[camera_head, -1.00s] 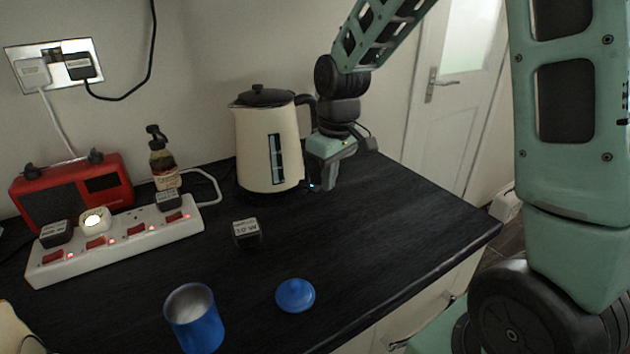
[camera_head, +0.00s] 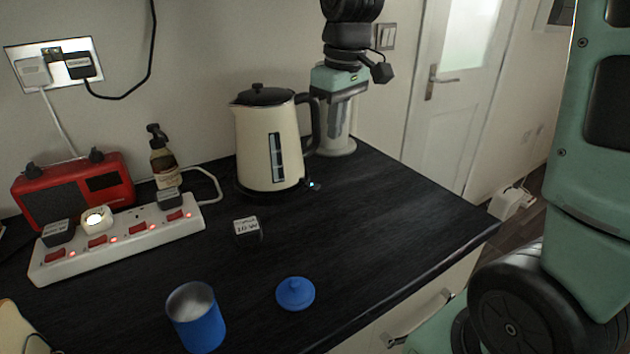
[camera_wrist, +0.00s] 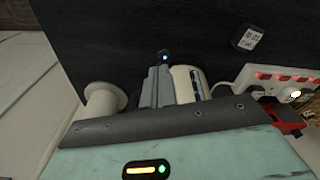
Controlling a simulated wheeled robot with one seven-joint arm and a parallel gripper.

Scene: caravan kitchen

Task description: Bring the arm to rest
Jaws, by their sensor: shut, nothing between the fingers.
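My gripper (camera_head: 338,118) points down above the far part of the black counter (camera_head: 400,205), just right of the cream kettle's handle in the head view. Its fingers are shut and empty, and they also show in the wrist view (camera_wrist: 158,88). The arm comes down from the top edge of the head view. The cream kettle (camera_head: 255,150) stands upright with its black lid on. The gripper overlaps a white upright cylinder (camera_head: 337,147) on a round base and hides part of it.
A power strip (camera_head: 120,245), red radio (camera_head: 65,190) and brown bottle (camera_head: 163,165) stand at left. A small dark block (camera_head: 247,229), blue canister (camera_head: 200,325) and blue lid (camera_head: 295,294) are nearer. The counter's right part is clear. A white door (camera_head: 450,100) stands behind.

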